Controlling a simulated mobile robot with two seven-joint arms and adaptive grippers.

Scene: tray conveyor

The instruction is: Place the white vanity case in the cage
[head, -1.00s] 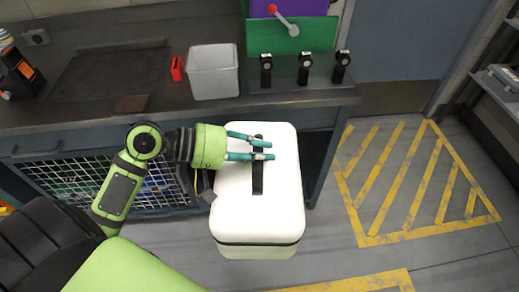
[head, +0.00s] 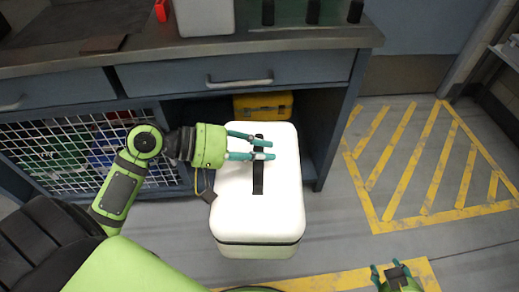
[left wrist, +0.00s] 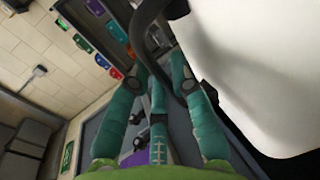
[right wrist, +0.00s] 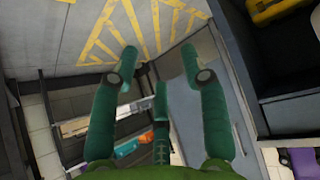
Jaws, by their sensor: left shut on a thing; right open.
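The white vanity case (head: 262,205) is a rounded white box with a dark seam and a black top handle. My left gripper (head: 262,148) is shut on that handle and holds the case in front of the workbench. In the left wrist view, the teal fingers (left wrist: 170,75) are close around the dark handle, with the white case (left wrist: 250,60) filling the right side. A cage (head: 75,155) with white wire mesh is under the bench at the left, with coloured items behind its mesh. My right gripper (head: 390,272) is open and empty at the lower right; its spread fingers (right wrist: 160,70) show in its wrist view.
A yellow case (head: 263,105) sits in the open bay under the bench, behind the white case. A closed drawer (head: 240,78) is above that bay. A grey bin (head: 204,15) stands on the bench. The yellow-striped floor (head: 430,160) at the right is clear.

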